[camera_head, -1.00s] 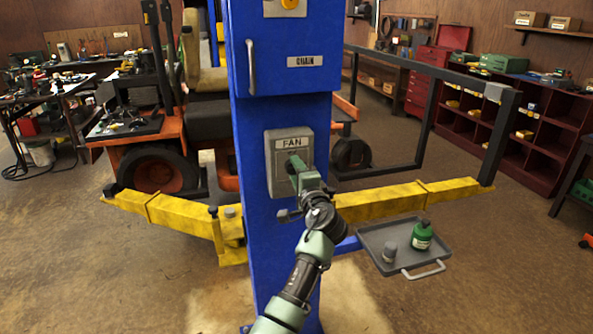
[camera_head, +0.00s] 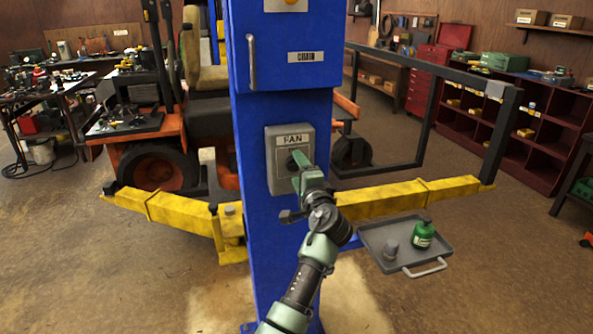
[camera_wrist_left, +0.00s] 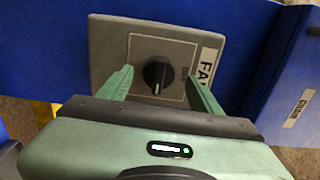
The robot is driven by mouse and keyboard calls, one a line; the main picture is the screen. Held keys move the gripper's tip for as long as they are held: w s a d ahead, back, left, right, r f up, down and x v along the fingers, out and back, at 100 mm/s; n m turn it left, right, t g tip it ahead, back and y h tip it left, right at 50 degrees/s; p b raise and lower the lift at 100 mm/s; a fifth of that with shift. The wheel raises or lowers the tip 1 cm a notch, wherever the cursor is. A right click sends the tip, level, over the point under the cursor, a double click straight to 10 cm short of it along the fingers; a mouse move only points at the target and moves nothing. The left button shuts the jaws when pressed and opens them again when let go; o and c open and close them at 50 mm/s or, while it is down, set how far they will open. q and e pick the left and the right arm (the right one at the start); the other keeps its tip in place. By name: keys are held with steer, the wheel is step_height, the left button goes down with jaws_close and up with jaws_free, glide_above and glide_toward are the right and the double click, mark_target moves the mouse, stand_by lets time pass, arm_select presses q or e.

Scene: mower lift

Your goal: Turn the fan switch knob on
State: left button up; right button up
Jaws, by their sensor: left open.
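The fan switch is a grey box (camera_head: 277,146) with a "FAN" label on the front of a blue post. In the left wrist view its black round knob (camera_wrist_left: 158,76) shows between my fingers, with a white pointer mark toward the lower edge of the picture. My left gripper (camera_head: 297,170) is in front of the box, and in the left wrist view the gripper (camera_wrist_left: 157,85) is open, one green finger on each side of the knob. I cannot tell whether the fingers touch it. In the head view the knob is mostly hidden behind the gripper. My right gripper is not in view.
A blue cabinet (camera_head: 283,60) with a handle sits above the switch. Yellow lift arms (camera_head: 390,198) extend to both sides of the post. A grey tray (camera_head: 380,235) with a green bottle (camera_head: 423,236) and a grey cup (camera_head: 390,249) is at the lower right.

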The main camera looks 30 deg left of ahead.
arm_select(q)
steer(key=b+v, duration=0.2)
steer(key=v, duration=0.3)
steer(key=shift+s+d, duration=0.3)
